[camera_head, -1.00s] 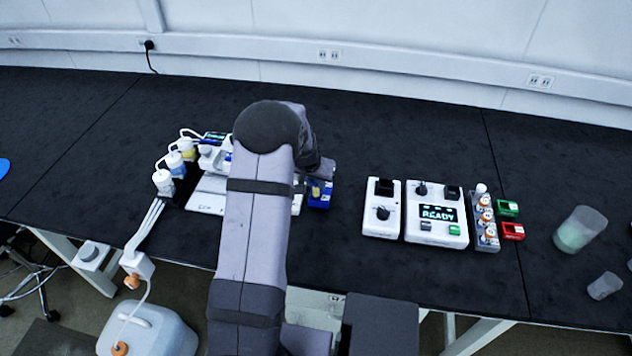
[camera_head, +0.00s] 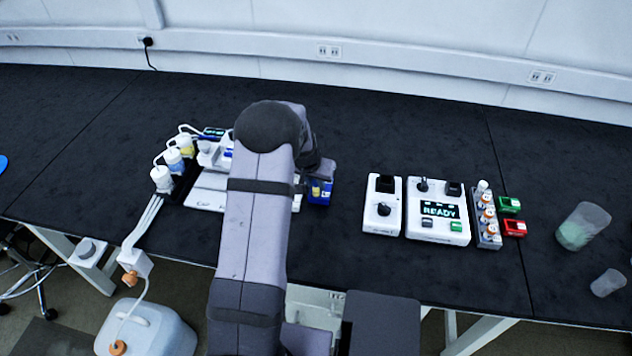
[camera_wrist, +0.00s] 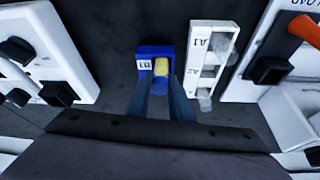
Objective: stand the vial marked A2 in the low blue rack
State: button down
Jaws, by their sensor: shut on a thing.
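The low blue rack (camera_wrist: 143,51) shows in the wrist view at top centre, with a white label on its left. It also shows in the head view (camera_head: 328,197), just right of my arm. My gripper (camera_wrist: 161,82) is shut on a vial with a yellow cap (camera_wrist: 162,66). The vial is at the blue rack and upright or nearly so; I cannot tell whether its base is seated. A blue rounded part shows between my fingers below the cap. The vial's own marking is not readable here.
A white rack (camera_wrist: 196,75) with labelled places and clear items stands close right of the blue rack. White instruments flank both sides in the wrist view.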

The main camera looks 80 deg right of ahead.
jog(key=shift+f+b, duration=0.35)
jog(key=shift+f, duration=0.1)
dwell(0.4)
jog(key=c, duration=1.5)
grip_release()
jog(key=shift+r, duration=0.15)
jog(key=shift+r+p, duration=2.8)
jog(key=shift+r, duration=1.1)
